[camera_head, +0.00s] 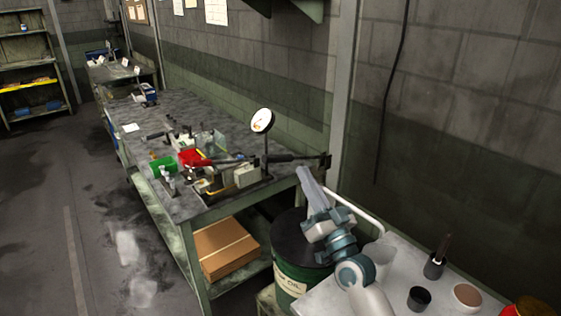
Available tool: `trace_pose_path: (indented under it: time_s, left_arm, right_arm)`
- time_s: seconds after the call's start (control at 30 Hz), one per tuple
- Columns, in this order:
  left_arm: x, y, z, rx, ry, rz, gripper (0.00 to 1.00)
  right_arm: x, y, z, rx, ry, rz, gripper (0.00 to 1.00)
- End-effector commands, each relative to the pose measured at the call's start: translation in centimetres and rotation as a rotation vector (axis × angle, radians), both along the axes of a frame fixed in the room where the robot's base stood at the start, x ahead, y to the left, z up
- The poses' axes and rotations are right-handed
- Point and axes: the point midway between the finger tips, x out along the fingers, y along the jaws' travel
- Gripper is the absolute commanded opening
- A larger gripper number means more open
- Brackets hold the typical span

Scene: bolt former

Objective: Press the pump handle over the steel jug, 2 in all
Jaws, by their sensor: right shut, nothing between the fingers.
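My right gripper (306,180) is shut and empty. Its pale fingers point up and away above the dark lid (289,233) of a green drum (289,272) with a label. My right arm comes in from the bottom and hides part of the drum top. A grey metal vessel (382,252), perhaps the steel jug, stands on the pale cart top just right of my wrist, partly hidden. I cannot make out the pump handle clearly; my gripper and wrist cover much of the area over the drum. My left gripper is not in view.
A workbench (187,107) holds a dial gauge (262,121), a long dark lever (295,157), and red and green bins. Cardboard (224,249) lies on its shelf. The cart top (335,291) bears a black cup (419,298) and a round brown-topped container (467,295). Floor at left is clear.

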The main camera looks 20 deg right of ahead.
Motion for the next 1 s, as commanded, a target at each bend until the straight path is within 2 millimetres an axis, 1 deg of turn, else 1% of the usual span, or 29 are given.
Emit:
trace_pose_path:
  time_s: [0.27, 0.47, 0.67, 1.0]
  left_arm:
    - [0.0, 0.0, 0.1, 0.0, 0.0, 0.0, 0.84]
    - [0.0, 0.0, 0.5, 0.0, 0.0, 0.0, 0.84]
    - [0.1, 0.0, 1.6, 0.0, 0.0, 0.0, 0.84]
    - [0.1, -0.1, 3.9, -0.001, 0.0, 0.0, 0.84]
  right_arm:
    - [0.0, 0.0, 0.0, 0.0, 0.001, 0.0, 0.0]
    - [0.8, 0.2, 0.6, -0.001, 0.0, 0.001, 0.0]
    - [2.8, 0.5, 1.9, -0.002, 0.0, 0.001, 0.0]
    - [8.0, 1.4, 4.8, -0.002, 0.0, 0.001, 0.0]
